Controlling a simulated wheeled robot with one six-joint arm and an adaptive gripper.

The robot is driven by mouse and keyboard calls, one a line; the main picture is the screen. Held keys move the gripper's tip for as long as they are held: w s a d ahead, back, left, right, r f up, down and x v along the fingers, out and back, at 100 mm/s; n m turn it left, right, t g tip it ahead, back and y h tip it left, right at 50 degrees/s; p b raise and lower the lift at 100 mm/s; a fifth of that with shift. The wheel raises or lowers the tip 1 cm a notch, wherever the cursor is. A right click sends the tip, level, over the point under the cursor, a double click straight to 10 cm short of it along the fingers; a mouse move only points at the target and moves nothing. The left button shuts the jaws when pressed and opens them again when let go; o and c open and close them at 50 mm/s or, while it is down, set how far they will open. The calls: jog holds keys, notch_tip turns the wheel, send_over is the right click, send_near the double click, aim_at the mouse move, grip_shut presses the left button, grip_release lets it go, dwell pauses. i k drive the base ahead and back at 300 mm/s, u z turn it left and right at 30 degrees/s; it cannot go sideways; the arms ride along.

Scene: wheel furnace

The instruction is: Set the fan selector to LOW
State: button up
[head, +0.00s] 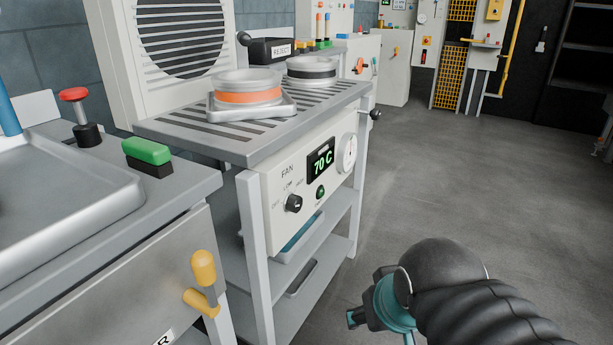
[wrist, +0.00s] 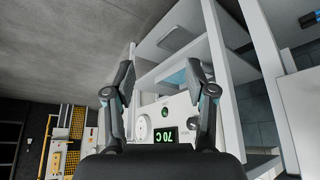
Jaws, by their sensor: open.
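The fan selector (head: 294,203) is a small black knob on the white control panel (head: 275,235) of the grey slatted stand, with a FAN label above it and small position marks around it. I cannot tell which mark it points to. In the head view my arm is at the lower right, in front of the stand and apart from the knob.
A green 70 C display (head: 321,160), a green button (head: 320,191) and a round gauge (head: 347,153) sit beside the knob. Shelves lie below the panel. A yellow-handled cabinet (head: 190,265) stands at the left. The floor (head: 450,180) to the right is clear.

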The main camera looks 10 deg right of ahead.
aim_at(292, 202)
jog(key=u, duration=0.9)
jog(key=k, duration=0.9)
jog(key=z, duration=0.85)
jog(key=i, duration=0.5)
jog(key=z, duration=0.05)
